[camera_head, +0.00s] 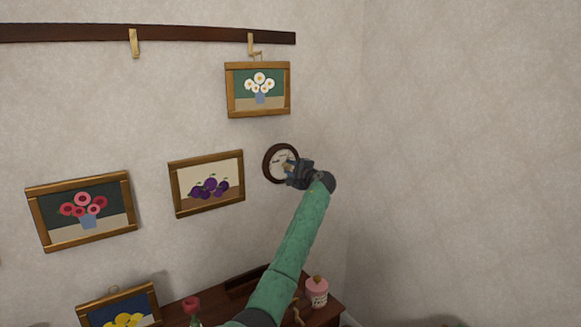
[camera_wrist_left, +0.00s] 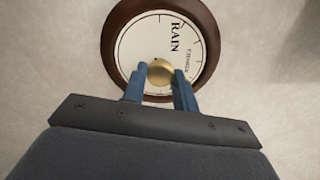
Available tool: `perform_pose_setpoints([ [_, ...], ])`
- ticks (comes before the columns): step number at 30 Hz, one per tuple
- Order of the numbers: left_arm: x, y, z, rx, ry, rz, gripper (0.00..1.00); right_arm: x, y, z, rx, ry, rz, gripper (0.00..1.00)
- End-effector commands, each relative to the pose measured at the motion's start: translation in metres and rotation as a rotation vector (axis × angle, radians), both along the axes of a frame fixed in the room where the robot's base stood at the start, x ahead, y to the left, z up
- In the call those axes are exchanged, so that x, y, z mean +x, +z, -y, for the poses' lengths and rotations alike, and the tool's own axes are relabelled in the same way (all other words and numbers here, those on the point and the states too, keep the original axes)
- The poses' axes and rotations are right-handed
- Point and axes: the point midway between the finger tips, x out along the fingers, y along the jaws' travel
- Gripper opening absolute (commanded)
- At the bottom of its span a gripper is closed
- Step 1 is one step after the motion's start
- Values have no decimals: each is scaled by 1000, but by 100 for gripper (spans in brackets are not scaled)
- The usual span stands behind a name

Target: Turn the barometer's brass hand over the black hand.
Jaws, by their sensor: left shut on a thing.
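The barometer (camera_head: 268,164) hangs on the wall, a round white dial in a dark wooden rim. In the left wrist view the barometer (camera_wrist_left: 134,45) shows the words RAIN and CHANGE on its dial. A round brass knob (camera_wrist_left: 160,71) sits at the dial's middle. My left gripper (camera_head: 289,165) is at the dial, and in the left wrist view its blue fingers (camera_wrist_left: 160,76) are shut on the brass knob, one on each side. I cannot make out the brass hand or the black hand; the gripper covers the lower dial. My right gripper is not in view.
Framed pictures of white flowers (camera_head: 259,88), plums (camera_head: 207,184) and red flowers (camera_head: 83,211) hang left of and above the barometer. A dark rail (camera_head: 190,33) with brass hooks runs above. Below, a dark wooden surface (camera_head: 328,312) bears a pink jar (camera_head: 317,292). The wall to the right is bare.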

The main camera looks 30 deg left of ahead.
Motion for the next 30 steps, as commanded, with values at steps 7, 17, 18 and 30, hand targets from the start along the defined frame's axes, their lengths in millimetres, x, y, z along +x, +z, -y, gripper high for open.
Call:
perform_pose_setpoints([
  [7,0,1,0,22,-1,-51,6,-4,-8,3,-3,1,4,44],
  [17,0,1,0,25,-1,-59,6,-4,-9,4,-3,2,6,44],
  [18,0,1,0,25,-1,-59,6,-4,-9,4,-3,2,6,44],
  [30,0,0,0,24,0,-59,49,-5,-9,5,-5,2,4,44],
])
